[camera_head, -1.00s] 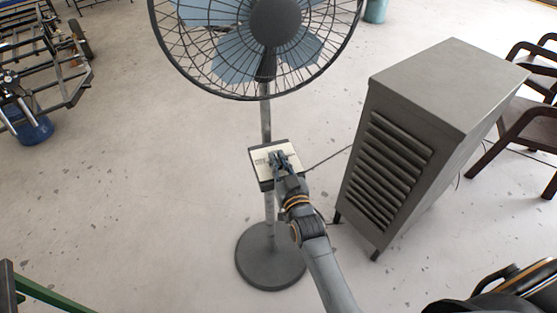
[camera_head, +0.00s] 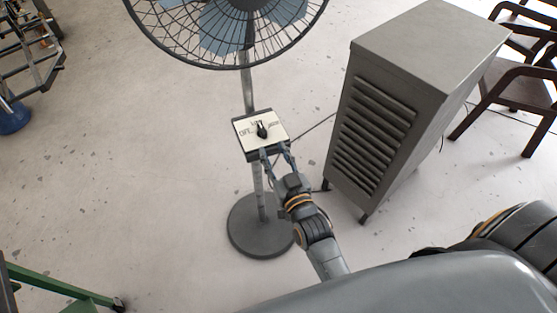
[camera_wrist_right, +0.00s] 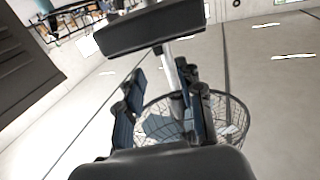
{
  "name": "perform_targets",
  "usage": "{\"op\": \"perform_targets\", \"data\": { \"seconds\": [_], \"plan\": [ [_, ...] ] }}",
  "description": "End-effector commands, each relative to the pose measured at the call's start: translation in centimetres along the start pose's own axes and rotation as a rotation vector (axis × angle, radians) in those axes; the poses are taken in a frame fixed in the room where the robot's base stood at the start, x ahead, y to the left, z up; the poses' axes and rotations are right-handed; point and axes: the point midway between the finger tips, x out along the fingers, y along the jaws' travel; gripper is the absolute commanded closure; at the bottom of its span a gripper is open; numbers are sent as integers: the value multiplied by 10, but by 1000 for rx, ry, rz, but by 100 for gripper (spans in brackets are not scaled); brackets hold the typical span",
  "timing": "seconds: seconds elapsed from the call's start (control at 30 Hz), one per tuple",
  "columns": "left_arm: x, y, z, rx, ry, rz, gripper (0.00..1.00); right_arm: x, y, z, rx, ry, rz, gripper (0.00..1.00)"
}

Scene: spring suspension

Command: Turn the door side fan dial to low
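The standing fan (camera_head: 225,35) has a control box with a pale panel (camera_head: 276,133) on its pole. A black fan dial (camera_head: 262,130) sits on the panel, its long axis near upright, one end close to the label above it. "OFF" is printed to its left; other labels are too small to read surely. My right gripper (camera_head: 275,152) is open and empty at the box's near edge, just below the dial and apart from it. In the right wrist view the open fingers (camera_wrist_right: 160,72) point toward the dark box (camera_wrist_right: 150,30); the dial is hidden there. My left gripper is not in view.
A grey louvred cabinet (camera_head: 385,110) stands right of the fan, with brown chairs (camera_head: 510,85) behind it. The fan's round base (camera_head: 258,240) is on the floor. A green frame (camera_head: 60,285) is at lower left.

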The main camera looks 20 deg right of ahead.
Motion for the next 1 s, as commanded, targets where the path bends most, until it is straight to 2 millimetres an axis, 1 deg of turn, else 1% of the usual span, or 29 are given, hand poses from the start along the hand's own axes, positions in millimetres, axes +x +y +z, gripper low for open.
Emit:
{"op": "perform_targets", "data": {
  "seconds": [0.03,0.1,0.23,0.83,0.87,0.93,0.97,1.0],
  "plan": [
    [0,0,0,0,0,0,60,-9,0,1,0,-2,0,63],
    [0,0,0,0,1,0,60,-18,0,0,0,-1,0,63],
    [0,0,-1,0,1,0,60,-27,0,0,-1,1,0,63],
    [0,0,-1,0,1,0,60,-29,0,1,-1,-1,-1,63],
    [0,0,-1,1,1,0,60,-29,-1,3,-1,-6,-2,63],
    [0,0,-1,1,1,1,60,-30,-4,18,-1,-37,-12,63],
    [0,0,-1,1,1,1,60,-30,-6,28,-1,-58,-18,63],
    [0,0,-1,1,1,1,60,-32,-9,45,-2,-95,-29,63]
  ]
}}
